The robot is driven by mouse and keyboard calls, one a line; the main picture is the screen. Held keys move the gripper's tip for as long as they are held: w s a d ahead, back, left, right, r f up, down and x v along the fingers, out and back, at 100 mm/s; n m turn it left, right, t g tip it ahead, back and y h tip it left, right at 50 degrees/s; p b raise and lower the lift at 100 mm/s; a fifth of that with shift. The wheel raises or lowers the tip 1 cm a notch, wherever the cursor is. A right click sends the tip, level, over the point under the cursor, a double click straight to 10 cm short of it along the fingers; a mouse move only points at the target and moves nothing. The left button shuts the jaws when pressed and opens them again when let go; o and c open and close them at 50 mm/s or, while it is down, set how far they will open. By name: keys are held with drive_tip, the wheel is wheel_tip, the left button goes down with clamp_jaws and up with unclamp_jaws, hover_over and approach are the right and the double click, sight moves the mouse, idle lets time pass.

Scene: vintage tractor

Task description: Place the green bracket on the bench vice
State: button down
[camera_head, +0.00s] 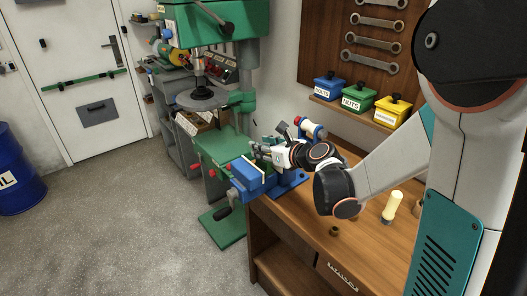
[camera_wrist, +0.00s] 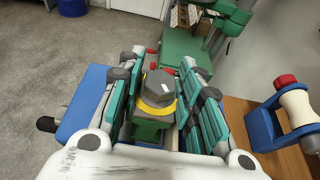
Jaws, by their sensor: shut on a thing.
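My gripper (camera_wrist: 157,100) is shut on the green bracket (camera_wrist: 148,131), of which a small part shows between the fingers in the wrist view. A grey hexagonal bolt head (camera_wrist: 158,84) with a yellow ring (camera_wrist: 156,108) sits at the bracket, also between the fingers. The blue bench vice (camera_head: 249,177) stands at the near left corner of the workbench. In the head view my gripper (camera_head: 263,150) is just above and behind the vice. The vice's blue body (camera_wrist: 83,103) shows left of the fingers. The bracket's underside and any contact with the vice are hidden.
A green drill press (camera_head: 236,122) stands behind the vice. A blue holder with a white roll (camera_head: 311,130) is on the workbench (camera_head: 380,239), close to my gripper's right. A pale-handled tool (camera_head: 391,207) stands nearer. Blue, green and yellow bins line the wall shelf.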

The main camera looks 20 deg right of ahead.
drive_tip(key=c, duration=1.1)
unclamp_jaws()
drive_tip(key=shift+f, duration=0.2)
drive_tip(key=shift+r, duration=0.25)
drive_tip(key=p+v, duration=0.3)
drive_tip(key=v, duration=0.9)
drive_tip(key=shift+f, duration=0.1)
